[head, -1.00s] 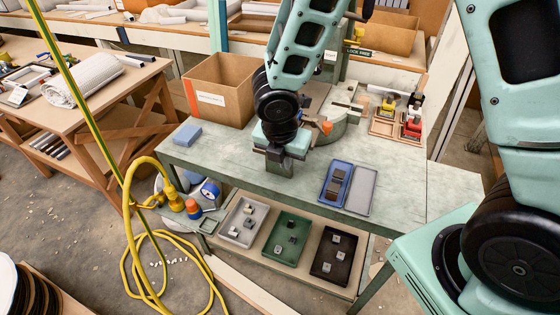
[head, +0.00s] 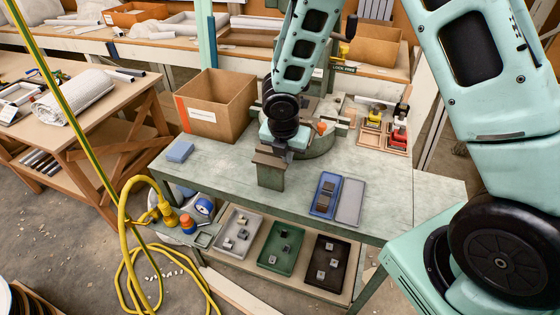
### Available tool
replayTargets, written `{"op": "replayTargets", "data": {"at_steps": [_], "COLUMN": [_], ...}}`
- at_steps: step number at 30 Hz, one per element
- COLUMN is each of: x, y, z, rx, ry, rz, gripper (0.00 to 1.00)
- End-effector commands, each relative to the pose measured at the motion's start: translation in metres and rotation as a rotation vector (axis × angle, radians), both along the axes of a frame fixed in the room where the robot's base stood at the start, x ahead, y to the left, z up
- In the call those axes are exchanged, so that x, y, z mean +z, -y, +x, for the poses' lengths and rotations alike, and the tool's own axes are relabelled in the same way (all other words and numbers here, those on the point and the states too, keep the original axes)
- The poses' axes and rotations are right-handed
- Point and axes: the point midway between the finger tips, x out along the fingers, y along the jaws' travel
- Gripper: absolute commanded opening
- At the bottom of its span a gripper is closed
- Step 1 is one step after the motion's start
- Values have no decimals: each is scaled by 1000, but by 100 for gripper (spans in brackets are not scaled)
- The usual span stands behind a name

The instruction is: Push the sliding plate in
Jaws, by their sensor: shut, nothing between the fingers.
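My gripper (head: 270,183) is shut and empty. It points down over the middle of the grey-green bench top (head: 225,180), in front of the fly press. The press base (head: 318,142) is a rounded grey-green casting at the back of the bench, largely covered by my arm and wrist. The sliding plate cannot be made out with certainty, since my arm hides the middle of the press. Whether my gripper touches anything is not clear from this view.
A cardboard box (head: 216,108) stands left of the press, and a blue block (head: 180,151) lies at the left. A blue tray with dark parts (head: 325,195) and a grey tray (head: 349,201) lie right of my gripper. Wooden holders (head: 370,135) sit back right. A yellow hose (head: 122,225) hangs left.

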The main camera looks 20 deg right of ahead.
Motion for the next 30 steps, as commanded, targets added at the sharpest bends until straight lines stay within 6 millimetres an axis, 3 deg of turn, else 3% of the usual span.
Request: {"op": "replayTargets", "data": {"at_steps": [6, 13, 18, 30], "x": [6, 4, 2, 1], "y": [37, 64, 74, 80], "z": [36, 63, 74, 79], "rx": [-6, -3, -1, -3], "ry": [-2, 0, 0, 4], "rz": [0, 0, 0, -2], "gripper": [0, 0, 0, 0]}}
